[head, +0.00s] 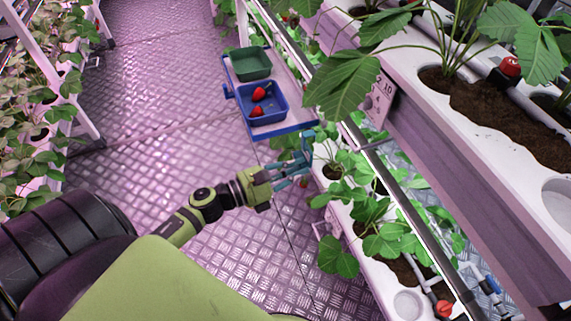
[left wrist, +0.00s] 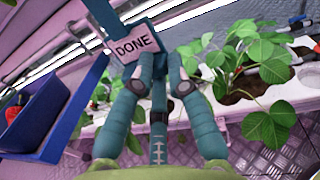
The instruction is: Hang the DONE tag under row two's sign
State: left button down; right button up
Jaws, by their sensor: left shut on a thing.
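The DONE tag (left wrist: 136,46) is a pale plate with dark letters in a blue frame, with a blue strip rising above it. My left gripper (left wrist: 152,80) is shut on the tag at its lower edge. In the head view the left gripper (head: 298,172) is beside the lower planter row, just below the berry cart. A white sign (head: 380,101) with a "2" and other small marks is on the side of the upper planter, above and right of the gripper. A leaf covers part of it. My right gripper is not in view.
A cart shelf (head: 285,128) holds a blue bin (head: 281,101) with red berries and a green bin (head: 250,62). A metal rail (head: 398,190) runs along the planters. Leaves (head: 365,182) crowd the area right of the gripper. The aisle floor (head: 150,90) is clear.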

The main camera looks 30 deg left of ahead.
aim_at(309, 166)
pick_arm(q)
jog(key=shift+s+d+p+x, duration=0.1)
jog(key=shift+p+x, duration=0.05)
jog(key=shift+x, duration=0.75)
jog(key=shift+s+d+p+x, duration=0.1)
jog(key=shift+d+p+x, duration=0.1)
jog(key=shift+x, duration=0.75)
jog(key=shift+d+p+x, duration=0.1)
jog(key=shift+p+x, duration=0.05)
jog(key=shift+x, duration=0.75)
jog(key=w+d, duration=0.1)
jog(key=w+d+f+b, duration=0.1)
jog(key=w, duration=0.1)
jog(key=shift+f, duration=0.25)
jog(key=shift+s, duration=0.1)
jog(key=c, duration=1.1)
grip_release()
jog(key=shift+c, duration=0.2)
